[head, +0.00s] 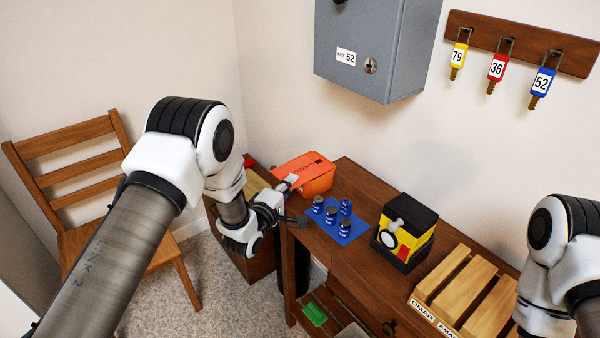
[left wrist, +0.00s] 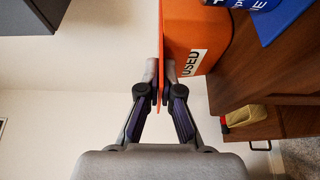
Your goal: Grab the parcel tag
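No parcel tag can be made out for certain in either view. An orange box (head: 318,185) with an orange lid (head: 308,163) stands at the table's back left corner; in the left wrist view the box (left wrist: 185,30) bears a white label reading "USED". My left gripper (head: 292,186) is at the lid's near left edge. In the left wrist view the left gripper's fingers (left wrist: 154,88) are closed on the thin orange lid, one on each side. My right arm shows at the right edge, but its gripper is out of view.
Several small blue-labelled jars (head: 331,215) stand on a blue mat (head: 350,232). A yellow and black device (head: 404,232) and a slatted wooden rack (head: 470,290) stand farther right. Numbered key tags (head: 497,68) hang beside a grey wall cabinet (head: 365,45). A chair (head: 75,165) stands at left.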

